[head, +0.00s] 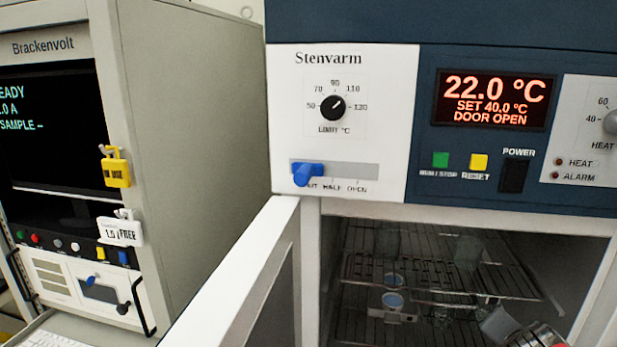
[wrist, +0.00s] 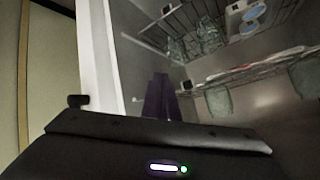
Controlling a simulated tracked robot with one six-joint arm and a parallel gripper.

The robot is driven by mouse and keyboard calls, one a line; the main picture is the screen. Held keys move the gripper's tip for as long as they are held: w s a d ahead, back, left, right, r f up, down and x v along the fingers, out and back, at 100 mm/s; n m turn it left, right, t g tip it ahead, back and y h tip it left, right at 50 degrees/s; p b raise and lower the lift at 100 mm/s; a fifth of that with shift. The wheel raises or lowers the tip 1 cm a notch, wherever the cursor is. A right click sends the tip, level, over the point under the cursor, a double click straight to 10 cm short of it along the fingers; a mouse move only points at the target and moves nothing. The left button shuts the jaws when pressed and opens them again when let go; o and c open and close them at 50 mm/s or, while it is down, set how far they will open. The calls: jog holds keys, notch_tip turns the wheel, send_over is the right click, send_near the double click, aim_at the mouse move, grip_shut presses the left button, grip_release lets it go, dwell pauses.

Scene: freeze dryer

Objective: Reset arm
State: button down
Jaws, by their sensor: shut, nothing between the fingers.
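My gripper (wrist: 160,80) shows in the wrist view as dark fingers closed together, with nothing held. It points into the open chamber of the Stenvarm oven (head: 345,60). In the head view, part of my arm (head: 540,336) shows at the bottom right, in front of the chamber's lower part. The fingertips are hard to make out there.
The oven door (head: 240,270) stands open at the left of the chamber; its white edge (wrist: 98,60) is close to my wrist. Wire shelves (head: 440,268) hold blue-topped containers (head: 392,300) and clear glassware. The display (head: 493,100) reads DOOR OPEN. A Brackenvolt cabinet (head: 190,120) stands left.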

jog(key=s+a+n+g+y, duration=0.1)
jog(key=s+a+n+y, duration=0.1)
jog(key=a, duration=0.6)
jog(key=s+a+n+y, duration=0.2)
jog(key=s+a+n, duration=0.2)
jog(key=a, duration=0.5)
jog(key=s+a+n+g+y, duration=0.1)
jog(key=s+a+n+y, duration=0.1)
jog(key=a+n, duration=0.4)
jog(key=a, duration=0.3)
jog(key=shift+s+r+n+g+y, duration=0.25)
jog(key=shift+s+n+g+y, duration=0.05)
jog(key=shift+s+n+y, duration=0.1)
